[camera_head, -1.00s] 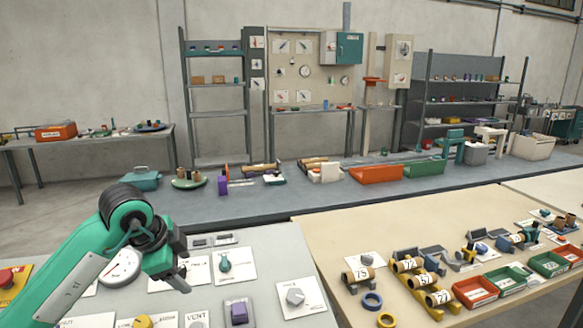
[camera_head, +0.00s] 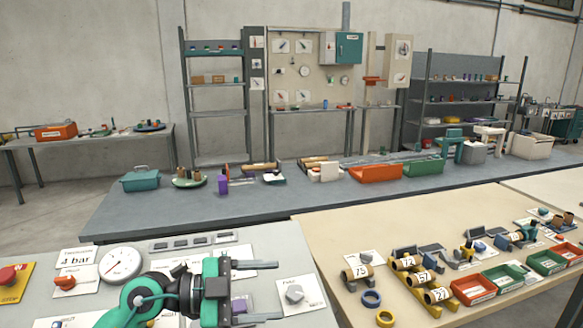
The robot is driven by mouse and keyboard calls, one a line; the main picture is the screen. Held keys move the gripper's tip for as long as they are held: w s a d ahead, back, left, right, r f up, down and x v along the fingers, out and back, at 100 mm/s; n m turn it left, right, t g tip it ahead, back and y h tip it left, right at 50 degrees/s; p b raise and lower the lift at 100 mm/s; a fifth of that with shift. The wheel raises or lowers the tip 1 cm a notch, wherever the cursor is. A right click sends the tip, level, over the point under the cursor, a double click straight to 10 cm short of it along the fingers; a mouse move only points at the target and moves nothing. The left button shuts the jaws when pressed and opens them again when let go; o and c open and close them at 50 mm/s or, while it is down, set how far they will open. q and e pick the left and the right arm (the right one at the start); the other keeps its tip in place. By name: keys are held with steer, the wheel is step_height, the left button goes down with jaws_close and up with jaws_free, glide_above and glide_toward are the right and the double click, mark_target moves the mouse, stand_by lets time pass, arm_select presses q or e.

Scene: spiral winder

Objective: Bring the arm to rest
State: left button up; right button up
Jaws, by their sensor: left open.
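My left gripper (camera_head: 270,291) is over the grey control panel (camera_head: 205,235) at the bottom of the head view. Its two dark fingers are spread apart and point right, with nothing held between them. A purple switch (camera_head: 240,304) shows between the fingers. A grey knob (camera_head: 294,293) on a white label plate is just right of the fingertips. My green and black left wrist comes in from the bottom and hides part of the panel. My right gripper is not in view.
On the panel's left are a red stop button (camera_head: 8,276), a red knob (camera_head: 65,282) and a round gauge (camera_head: 120,264). The beige table (camera_head: 335,228) at right holds numbered rolls (camera_head: 357,272), blue and yellow rings and small red and green bins (camera_head: 474,291).

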arm_select(q)
steer(key=a+r+n+t+y, duration=0.3)
steer(key=a+n+t, duration=0.6)
steer(key=n+t, duration=0.7)
steer(key=s+a+f+n+g+y, duration=0.1)
steer(key=a+f+n+y, duration=0.35)
steer(key=f+y, duration=0.4)
steer(key=s+a+f+n+g+y, duration=0.1)
steer(key=a+f+n+y, duration=0.3)
steer(key=a+f+y, duration=0.4)
steer(key=s+d+f+m+g+h, duration=0.2)
steer(key=s+f+g, duration=0.5)
steer(key=s+f, duration=0.4)
steer(key=s+d+f+m+g+h, duration=0.1)
steer(key=s+d+f+m+g, duration=0.1)
steer(key=s+f+g, duration=0.8)
step_height(320, 180, down, 30)
steer(key=s+t, duration=0.2)
steer(key=s+a+f, duration=0.2)
steer(key=s+f, duration=0.7)
steer(key=s+a+f+g, duration=0.1)
steer(key=s+a+f, duration=0.1)
steer(key=s+f, duration=0.8)
steer(key=shift+f, duration=0.2)
